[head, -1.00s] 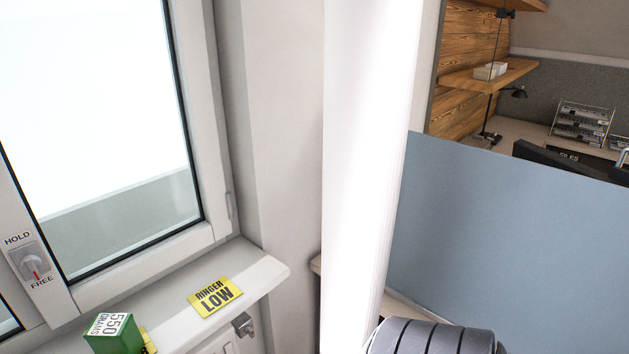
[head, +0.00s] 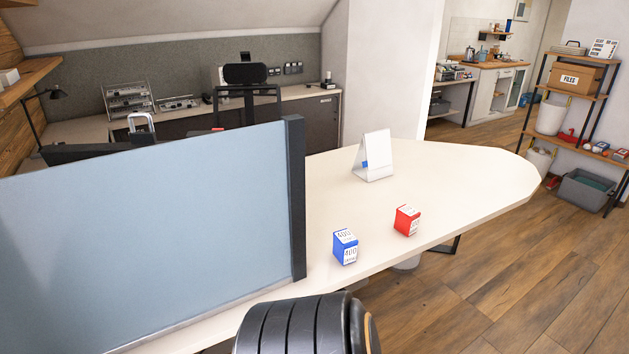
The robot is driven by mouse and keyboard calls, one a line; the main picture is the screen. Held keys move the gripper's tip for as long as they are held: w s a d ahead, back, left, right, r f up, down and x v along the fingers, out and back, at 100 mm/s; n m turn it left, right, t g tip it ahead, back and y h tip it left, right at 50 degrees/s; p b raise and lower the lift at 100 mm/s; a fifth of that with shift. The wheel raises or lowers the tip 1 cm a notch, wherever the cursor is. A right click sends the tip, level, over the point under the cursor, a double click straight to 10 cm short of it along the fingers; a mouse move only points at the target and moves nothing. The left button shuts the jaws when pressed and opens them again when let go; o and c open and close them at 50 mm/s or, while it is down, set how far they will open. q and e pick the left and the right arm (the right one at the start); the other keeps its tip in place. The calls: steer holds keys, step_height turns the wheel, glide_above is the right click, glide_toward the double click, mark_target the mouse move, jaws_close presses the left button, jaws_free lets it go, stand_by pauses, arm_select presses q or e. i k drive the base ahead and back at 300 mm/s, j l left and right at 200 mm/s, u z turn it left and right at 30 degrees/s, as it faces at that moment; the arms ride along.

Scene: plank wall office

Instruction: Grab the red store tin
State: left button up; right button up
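A small red tin (head: 406,220) with white label faces stands on the white table (head: 463,183), near its front edge. A blue tin (head: 345,247) of similar shape, marked 400, stands to its left and a little nearer to me. Both stand apart from each other. Neither of my grippers shows in the head view, so I cannot see whether they are open or shut.
A blue-grey divider panel (head: 150,235) stands along the table's left part. A white folded stand (head: 373,156) sits behind the tins. A dark ribbed rounded thing (head: 300,325) fills the bottom middle. Wooden floor (head: 520,275) is open at right.

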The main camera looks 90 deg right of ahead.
mark_target(407, 218)
steer(key=k+z, duration=0.4)
steer(key=k+l+z, duration=0.15)
steer(key=z, duration=0.25)
steer(key=k+l+z, duration=0.25)
steer(key=z, duration=0.15)
steer(key=k+l+z, duration=0.1)
steer(key=k+l, duration=0.45)
steer(key=l, duration=0.15)
